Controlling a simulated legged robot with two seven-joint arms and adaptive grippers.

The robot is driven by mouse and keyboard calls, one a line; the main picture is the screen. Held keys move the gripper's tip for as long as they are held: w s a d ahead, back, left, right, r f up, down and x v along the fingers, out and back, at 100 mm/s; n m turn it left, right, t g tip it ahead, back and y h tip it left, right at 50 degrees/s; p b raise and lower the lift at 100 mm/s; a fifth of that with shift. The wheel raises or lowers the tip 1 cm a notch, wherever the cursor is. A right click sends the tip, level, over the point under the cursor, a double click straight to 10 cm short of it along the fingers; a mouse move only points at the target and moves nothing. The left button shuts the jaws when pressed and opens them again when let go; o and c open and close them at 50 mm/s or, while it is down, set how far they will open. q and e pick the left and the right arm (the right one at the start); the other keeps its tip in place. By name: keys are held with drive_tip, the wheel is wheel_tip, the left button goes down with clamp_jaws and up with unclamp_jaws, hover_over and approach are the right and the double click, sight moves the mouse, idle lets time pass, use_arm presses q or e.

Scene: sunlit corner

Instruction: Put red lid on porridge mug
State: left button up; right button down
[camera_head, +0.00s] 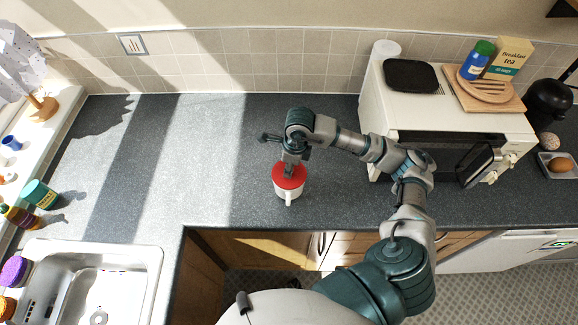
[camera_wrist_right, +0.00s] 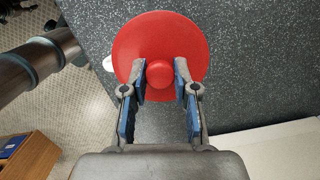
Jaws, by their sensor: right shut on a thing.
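A white mug (camera_head: 288,194) stands upright on the dark counter near its front edge. The red lid (camera_head: 290,182) is over the top of the mug; I cannot tell whether it is fully seated. My right gripper (camera_head: 292,160) is above the lid, pointing down. In the right wrist view, my right gripper (camera_wrist_right: 160,80) has its fingers on either side of the round knob of the red lid (camera_wrist_right: 160,32) and is shut on it. The lid hides nearly all of the mug there, with only a bit of white at its left edge. My left gripper is not in view.
A white microwave (camera_head: 455,118) stands to the right, with a black pan lid and a wooden board on top. A sink (camera_head: 150,262) is at the lower left. The counter (camera_head: 200,150) around the mug is clear.

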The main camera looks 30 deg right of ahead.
drive_tip(key=shift+d, duration=0.25)
drive_tip(key=shift+a, duration=0.7)
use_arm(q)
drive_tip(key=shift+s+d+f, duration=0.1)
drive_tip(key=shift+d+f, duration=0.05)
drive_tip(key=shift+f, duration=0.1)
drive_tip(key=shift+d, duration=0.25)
use_arm(e)
drive_tip(key=shift+d+f, duration=0.1)
drive_tip(key=shift+d, duration=0.3)
use_arm(q)
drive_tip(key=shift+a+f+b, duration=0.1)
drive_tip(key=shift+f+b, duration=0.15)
drive_tip(key=shift+b, duration=0.25)
use_arm(e)
drive_tip(key=shift+a, duration=0.3)
drive_tip(key=shift+d, duration=0.1)
